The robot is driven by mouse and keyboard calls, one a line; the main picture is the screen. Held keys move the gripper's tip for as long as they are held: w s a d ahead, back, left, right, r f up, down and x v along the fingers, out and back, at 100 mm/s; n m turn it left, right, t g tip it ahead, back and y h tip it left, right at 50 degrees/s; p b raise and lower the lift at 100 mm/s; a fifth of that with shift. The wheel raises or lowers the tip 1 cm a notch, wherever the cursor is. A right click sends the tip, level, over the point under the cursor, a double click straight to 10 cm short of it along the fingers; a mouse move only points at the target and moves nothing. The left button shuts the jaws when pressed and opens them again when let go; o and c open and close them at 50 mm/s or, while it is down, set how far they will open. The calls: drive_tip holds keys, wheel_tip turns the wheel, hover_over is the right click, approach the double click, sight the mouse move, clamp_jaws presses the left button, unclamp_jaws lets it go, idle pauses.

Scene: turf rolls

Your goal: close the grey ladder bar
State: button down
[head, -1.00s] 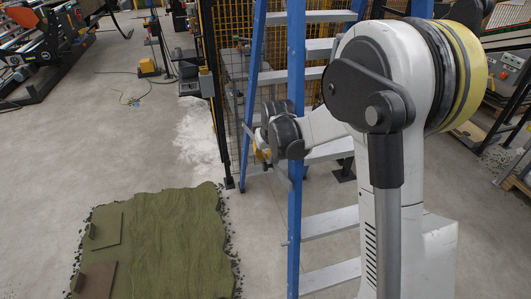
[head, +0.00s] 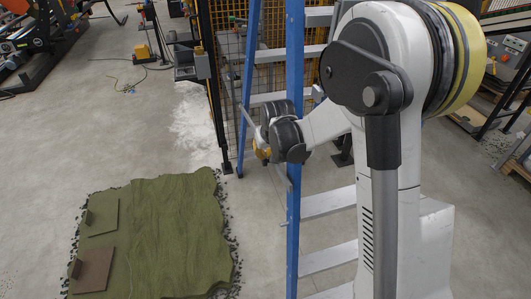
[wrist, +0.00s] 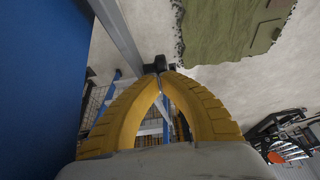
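The blue ladder (head: 293,215) with grey steps stands just behind my arm in the head view. The grey ladder bar (head: 282,178) shows in part below my wrist, between the ladder's blue legs; my wrist hides some of it. In the wrist view the grey bar (wrist: 118,32) slants down from the upper left to the fingertips. My gripper (wrist: 158,68) has yellow fingers whose dark tips meet beside the bar's near end. I cannot tell whether they touch it. In the head view my gripper (head: 261,152) is at the ladder's left side, mostly hidden by my wrist.
A dark mesh fence (head: 212,90) stands behind the ladder. An orange machine (head: 18,50) stands at far left.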

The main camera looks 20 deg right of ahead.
drive_tip(key=c, duration=2.1)
unclamp_jaws()
drive_tip(key=v, duration=1.1)
drive_tip(key=shift+s+r, duration=0.1)
drive_tip(key=shift+s, duration=0.05)
drive_tip(key=o, duration=0.6)
drive_tip(key=shift+s+r, duration=0.1)
drive_tip(key=shift+r, duration=0.15)
drive_tip(key=shift+c, duration=0.2)
drive_tip(key=o, duration=0.5)
drive_tip(key=shift+c, duration=0.2)
drive_tip(key=m+g+h, duration=0.4)
drive_tip(key=m+h, duration=0.1)
drive_tip(key=m, duration=1.3)
approach(263, 161)
drive_tip(key=b+x, duration=0.1)
drive_tip(key=x, duration=0.2)
drive_tip(key=b+x, duration=0.1)
drive_tip(key=x, duration=0.3)
drive_tip(key=b+x, duration=0.1)
drive_tip(key=x, duration=0.3)
drive_tip(key=shift+w, duration=0.4)
drive_tip(key=shift+c, duration=0.6)
